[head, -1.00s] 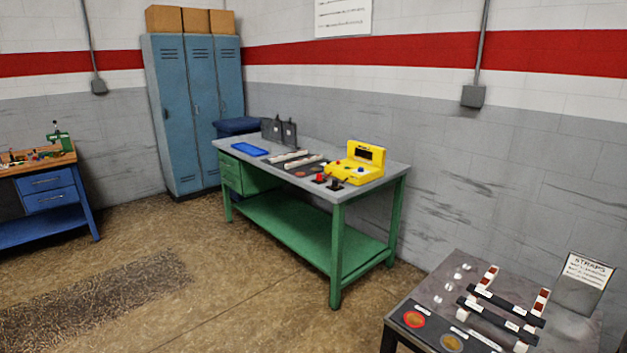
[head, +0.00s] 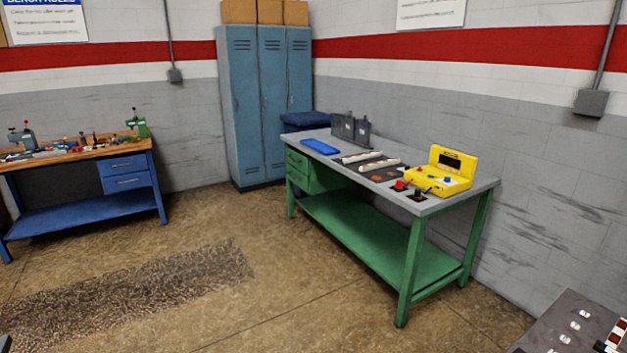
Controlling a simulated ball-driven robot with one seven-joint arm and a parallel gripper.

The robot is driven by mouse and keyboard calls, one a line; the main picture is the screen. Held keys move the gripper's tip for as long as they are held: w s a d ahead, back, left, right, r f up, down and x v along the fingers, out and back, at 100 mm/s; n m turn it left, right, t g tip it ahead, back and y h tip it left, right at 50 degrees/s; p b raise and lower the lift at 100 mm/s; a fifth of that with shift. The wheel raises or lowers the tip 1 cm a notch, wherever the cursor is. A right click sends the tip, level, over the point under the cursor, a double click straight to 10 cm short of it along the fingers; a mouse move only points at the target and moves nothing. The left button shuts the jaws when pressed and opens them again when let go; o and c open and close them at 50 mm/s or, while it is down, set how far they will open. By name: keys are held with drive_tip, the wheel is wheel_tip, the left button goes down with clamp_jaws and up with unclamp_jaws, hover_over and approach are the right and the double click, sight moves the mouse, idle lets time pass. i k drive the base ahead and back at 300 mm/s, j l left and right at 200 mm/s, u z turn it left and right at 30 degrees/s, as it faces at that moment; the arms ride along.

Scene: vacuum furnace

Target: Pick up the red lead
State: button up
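On the green-legged bench (head: 470,191) stands a yellow instrument (head: 447,181) with its case open. In front of it, near the bench's front edge, is a small red item (head: 400,185) that looks like the red lead's end, with a black one (head: 418,195) beside it on the right. Any cable is too small to make out clearly. My gripper is not in view.
A blue tray (head: 320,146) and light strips lie on the same bench. A blue workbench (head: 85,218) with tools stands at left, lockers (head: 250,110) at the back. A dark table (head: 560,330) is at bottom right. The floor (head: 250,300) between is clear.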

sight(398, 182)
drive_tip(key=i, duration=2.05)
